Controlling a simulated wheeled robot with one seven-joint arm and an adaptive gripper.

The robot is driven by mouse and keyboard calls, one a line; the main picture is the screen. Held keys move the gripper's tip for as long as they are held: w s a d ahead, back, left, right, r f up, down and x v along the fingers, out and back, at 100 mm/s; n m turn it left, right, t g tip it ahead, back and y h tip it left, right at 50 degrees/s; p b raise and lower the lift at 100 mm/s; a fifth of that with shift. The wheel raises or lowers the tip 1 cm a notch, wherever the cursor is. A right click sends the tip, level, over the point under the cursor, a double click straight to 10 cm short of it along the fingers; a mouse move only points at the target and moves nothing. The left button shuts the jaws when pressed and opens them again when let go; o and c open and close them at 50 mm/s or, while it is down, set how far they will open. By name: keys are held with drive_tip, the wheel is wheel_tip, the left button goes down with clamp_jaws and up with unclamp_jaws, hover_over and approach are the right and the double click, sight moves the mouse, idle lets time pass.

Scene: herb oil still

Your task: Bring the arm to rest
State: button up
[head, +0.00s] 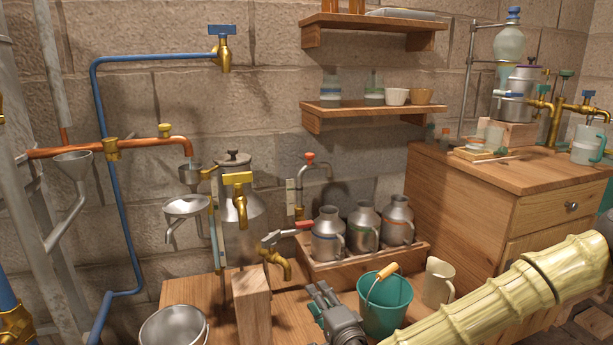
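My gripper (319,291) is at the bottom centre of the head view, grey, with its fingers pointing up and to the left. It is over the front of the wooden bench, left of a teal bucket (392,307) and in front of the wooden tray of metal jugs. I see nothing held in it, but its fingers are small and seen from behind, so I cannot tell how far apart they are. A pale yellow, ribbed arm-like length (500,290) crosses the lower right; its join to the gripper is out of frame.
A tray (372,265) holds metal jugs (328,235). A brass tap (276,262), a wooden block (252,305), a steel bowl (173,328) and a beige mug (438,283) are near. A wooden cabinet (480,210) stands right. Open air lies above the jugs.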

drive_tip(key=s+f+n+g, duration=0.45)
drive_tip(key=s+f, duration=0.55)
drive_tip(key=f, duration=0.4)
drive_tip(key=s+f+n+g, duration=0.3)
drive_tip(key=s+f+g, duration=0.2)
drive_tip(key=s+f, duration=0.65)
drive_tip(key=s+d+f+n+g+h, duration=0.3)
drive_tip(key=s+d+f, duration=0.3)
drive_tip(key=s+d, duration=0.35)
drive_tip(key=s+d+f+n+g+h, duration=0.25)
drive_tip(key=s+d+f, duration=0.35)
drive_tip(key=s+d, duration=0.35)
wheel_tip(320, 180, up, 36)
drive_tip(key=w+p, duration=0.1)
drive_tip(key=p, duration=3.4)
drive_tip(key=shift+d+f+g, duration=0.15)
drive_tip(key=shift+f+g, duration=0.05)
drive_tip(key=shift+g, duration=0.1)
